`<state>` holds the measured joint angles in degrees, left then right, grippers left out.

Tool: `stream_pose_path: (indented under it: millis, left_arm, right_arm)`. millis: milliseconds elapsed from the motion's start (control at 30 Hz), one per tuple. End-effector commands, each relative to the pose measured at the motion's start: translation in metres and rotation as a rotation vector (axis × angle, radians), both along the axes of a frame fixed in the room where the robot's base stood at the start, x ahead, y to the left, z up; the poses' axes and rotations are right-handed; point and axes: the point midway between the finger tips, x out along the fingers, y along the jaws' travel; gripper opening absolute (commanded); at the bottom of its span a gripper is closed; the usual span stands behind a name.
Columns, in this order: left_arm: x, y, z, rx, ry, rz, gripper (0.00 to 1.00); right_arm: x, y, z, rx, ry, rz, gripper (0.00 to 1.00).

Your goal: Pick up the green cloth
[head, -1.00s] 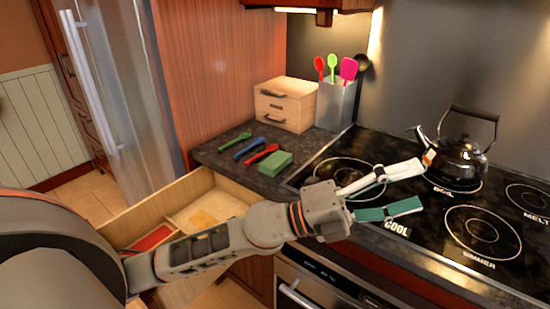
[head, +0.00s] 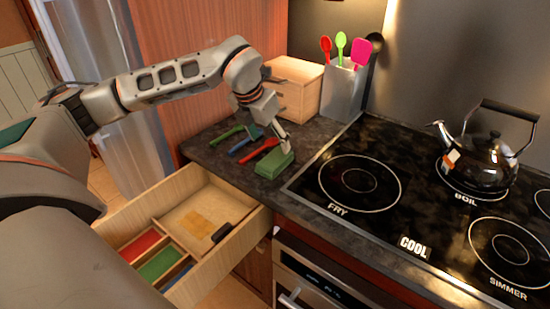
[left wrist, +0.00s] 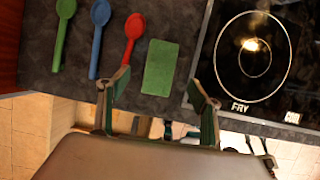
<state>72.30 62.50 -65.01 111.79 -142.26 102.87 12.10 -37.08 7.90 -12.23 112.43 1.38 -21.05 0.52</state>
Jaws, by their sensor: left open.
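The green cloth (head: 274,166) is a small folded block lying on the dark counter beside the stove. It also shows in the left wrist view (left wrist: 161,66), lying flat beyond the gap between my fingers. My left gripper (head: 283,146) is at the cloth in the head view, pointing down. In the left wrist view its two fingers (left wrist: 160,100) are spread apart with nothing between them, one to each side of the cloth's near end. I cannot tell whether it touches the cloth. My right gripper is not in view.
Red (head: 258,151), blue (head: 246,143) and green (head: 230,134) spoons lie left of the cloth. A wooden box (head: 293,92) and utensil holder (head: 342,92) stand behind. An open drawer (head: 228,250) juts out below the counter. The stove (head: 400,215) with a kettle (head: 482,160) is right.

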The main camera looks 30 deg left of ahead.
Motion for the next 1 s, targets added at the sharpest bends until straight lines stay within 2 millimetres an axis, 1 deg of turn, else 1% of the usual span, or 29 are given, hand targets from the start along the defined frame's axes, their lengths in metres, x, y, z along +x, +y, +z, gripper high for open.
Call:
stream_pose_path:
  millis: [100,267,500,600,700,900,967,1000]
  left_arm:
    - [0.003,0.000,-0.013,0.002,0.007,0.004,0.65]
    - [0.008,0.000,-0.028,0.001,0.006,0.004,0.65]
    - [0.016,-0.002,-0.060,-0.001,0.006,0.002,0.65]
    - [0.020,-0.002,-0.069,0.000,0.004,0.001,0.65]
    - [0.021,-0.002,-0.072,0.000,0.004,0.001,0.65]
    - [0.021,-0.002,-0.073,0.000,0.003,0.000,0.65]
    - [0.021,-0.002,-0.072,0.000,0.003,0.000,0.49]
    - [0.021,-0.002,-0.072,0.000,0.003,0.000,0.39]
  right_arm:
    - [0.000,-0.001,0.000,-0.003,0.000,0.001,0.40]
    - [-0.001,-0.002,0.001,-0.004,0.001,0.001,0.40]
    - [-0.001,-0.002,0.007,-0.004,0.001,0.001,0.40]
    - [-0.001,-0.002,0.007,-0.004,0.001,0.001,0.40]
    - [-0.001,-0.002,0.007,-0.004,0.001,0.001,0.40]
    - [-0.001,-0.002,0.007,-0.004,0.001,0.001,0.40]
    - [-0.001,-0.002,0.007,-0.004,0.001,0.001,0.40]
    - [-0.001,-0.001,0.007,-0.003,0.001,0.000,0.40]
